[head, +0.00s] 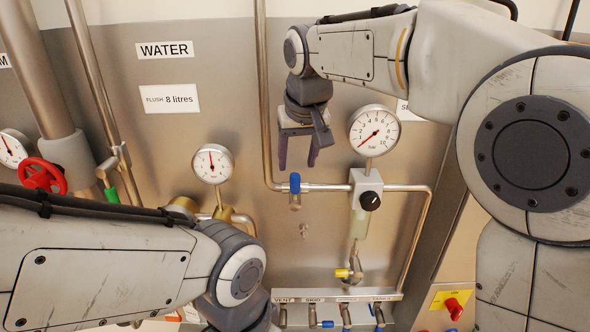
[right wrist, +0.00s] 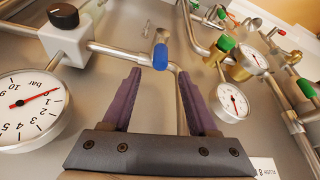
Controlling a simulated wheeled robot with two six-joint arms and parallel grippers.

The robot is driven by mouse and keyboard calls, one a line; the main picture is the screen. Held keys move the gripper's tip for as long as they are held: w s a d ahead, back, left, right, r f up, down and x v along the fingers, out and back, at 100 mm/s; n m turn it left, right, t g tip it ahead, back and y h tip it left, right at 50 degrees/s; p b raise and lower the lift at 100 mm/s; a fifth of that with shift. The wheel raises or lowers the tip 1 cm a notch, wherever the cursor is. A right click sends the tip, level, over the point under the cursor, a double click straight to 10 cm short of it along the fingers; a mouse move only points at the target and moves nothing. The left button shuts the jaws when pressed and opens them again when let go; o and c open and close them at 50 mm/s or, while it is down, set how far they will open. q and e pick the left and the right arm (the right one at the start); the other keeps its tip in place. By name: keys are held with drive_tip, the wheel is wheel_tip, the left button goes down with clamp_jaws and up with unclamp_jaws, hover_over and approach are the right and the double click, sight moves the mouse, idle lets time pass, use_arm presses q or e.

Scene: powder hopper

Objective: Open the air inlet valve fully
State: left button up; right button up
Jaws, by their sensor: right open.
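A small valve with a blue handle (head: 295,183) sits on the horizontal steel pipe, left of the pressure regulator. No label naming it as the air inlet valve is readable. The blue handle stands across the pipe and also shows in the right wrist view (right wrist: 161,57), just beyond the fingertips. My right gripper (head: 298,162) is open and empty, pointing down just above the handle and apart from it. Its two purple fingers (right wrist: 158,85) lie either side of the handle's line. My left arm crosses the lower left; its gripper is not visible.
A bar gauge (head: 375,129) and a regulator with a black knob (head: 370,201) stand close right of the blue handle. A vertical pipe (head: 264,90) runs close to its left. Below are a yellow-handled valve (head: 343,273) and a labelled manifold (head: 340,295). A red switch (head: 454,307) is lower right.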

sight(295, 174)
drive_tip(key=p+x, duration=0.1)
drive_tip(key=x, duration=0.5)
drive_tip(key=shift+w, duration=0.1)
clamp_jaws()
drive_tip(key=shift+r, duration=0.1)
idle(1.1)
